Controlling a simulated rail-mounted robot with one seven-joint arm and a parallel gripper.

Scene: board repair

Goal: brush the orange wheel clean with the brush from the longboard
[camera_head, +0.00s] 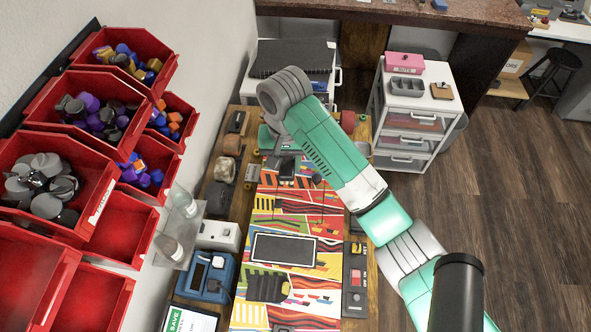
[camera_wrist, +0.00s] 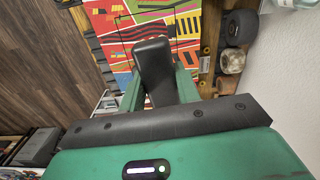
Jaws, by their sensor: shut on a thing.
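My gripper (camera_head: 287,152) is over the far part of the patterned longboard (camera_head: 265,232). In the wrist view my gripper (camera_wrist: 159,88) has its green fingers closed on the sides of a dark, block-like handle, which I take for the brush (camera_wrist: 152,58). Its bristles are hidden. A row of wheels lies left of the board in the head view; the brownish-orange one (camera_head: 232,144) is probably the orange wheel, apart from the gripper. Any dirt on it is too small to tell. Reddish wheels (camera_head: 348,120) sit at the board's far right, partly behind my arm.
Red bins (camera_head: 88,113) with parts line the left wall. A blue device (camera_head: 206,277) and a white box (camera_head: 219,236) stand left of the board. A black-framed panel (camera_head: 284,250) lies on it. A white drawer cabinet (camera_head: 407,115) stands right; open floor lies beyond.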

